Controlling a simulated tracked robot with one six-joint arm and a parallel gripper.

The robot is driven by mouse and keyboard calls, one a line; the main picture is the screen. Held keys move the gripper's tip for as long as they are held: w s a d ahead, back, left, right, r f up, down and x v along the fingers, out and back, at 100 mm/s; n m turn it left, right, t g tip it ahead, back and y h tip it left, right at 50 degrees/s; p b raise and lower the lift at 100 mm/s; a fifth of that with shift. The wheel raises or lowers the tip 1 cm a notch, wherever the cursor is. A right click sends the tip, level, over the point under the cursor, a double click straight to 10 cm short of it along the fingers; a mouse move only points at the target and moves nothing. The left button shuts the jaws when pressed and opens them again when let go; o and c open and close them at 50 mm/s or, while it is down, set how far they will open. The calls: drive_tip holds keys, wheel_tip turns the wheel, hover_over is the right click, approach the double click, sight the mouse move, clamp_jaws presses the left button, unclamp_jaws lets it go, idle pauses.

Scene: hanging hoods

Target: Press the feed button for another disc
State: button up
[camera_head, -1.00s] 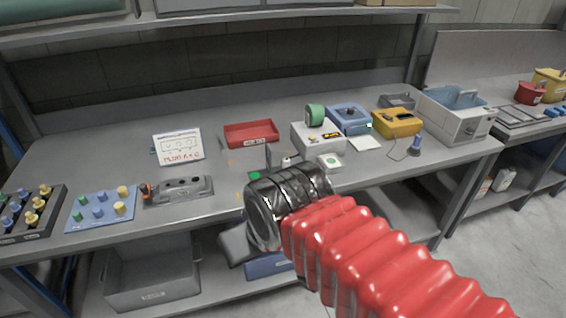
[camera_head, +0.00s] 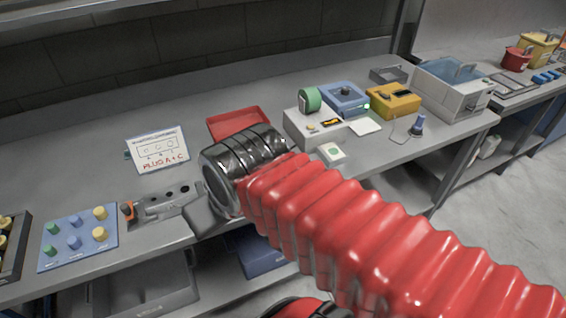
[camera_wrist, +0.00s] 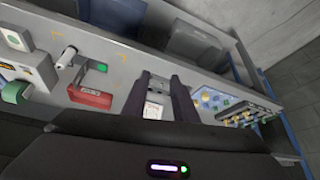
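A small white box with a green button (camera_head: 331,152) sits at the bench's front edge, right of my arm. It also shows at the wrist view's left edge (camera_wrist: 15,38). Behind it is a white machine (camera_head: 301,130) with a small display, a yellowish button and a green reel (camera_head: 310,100). A green piece (camera_wrist: 101,67) by a grey upright and a white cylinder (camera_wrist: 66,57) show in the wrist view; my arm hides them in the head view. I cannot tell which is the feed button. My gripper (camera_wrist: 161,80) is open and empty, left of these.
A red tray (camera_head: 235,118), a sign (camera_head: 157,150), a grey holed block (camera_head: 170,200) and a blue knob panel (camera_head: 77,238) are on the bench. Blue (camera_head: 345,98) and yellow (camera_head: 393,100) boxes stand at right. Bare bench lies behind the sign.

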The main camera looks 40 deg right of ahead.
drive_tip(key=shift+w+a, duration=0.1)
idle(0.3)
wheel_tip(320, 180, down, 10)
drive_tip(key=w+a+m+g+y, duration=0.1)
drive_tip(key=w+m+g+y, duration=0.15)
drive_tip(key=m+y, duration=0.75)
drive_tip(key=w+d+f+m+t, duration=0.2)
drive_tip(key=w+d+m+t, duration=0.5)
drive_tip(key=d+m, duration=0.5)
drive_tip(key=s+d+f+m+t+h, duration=0.2)
drive_tip(key=d+m+t+h, duration=0.2)
drive_tip(key=d+m, duration=0.3)
drive_tip(key=s+d+f+m+t+h, duration=0.2)
drive_tip(key=d+m+h, duration=0.4)
drive_tip(key=d, duration=0.6)
drive_tip(key=shift+d+f+m+t, duration=0.3)
drive_tip(key=shift+f+m+t, duration=0.3)
drive_tip(key=shift+f+t, duration=0.3)
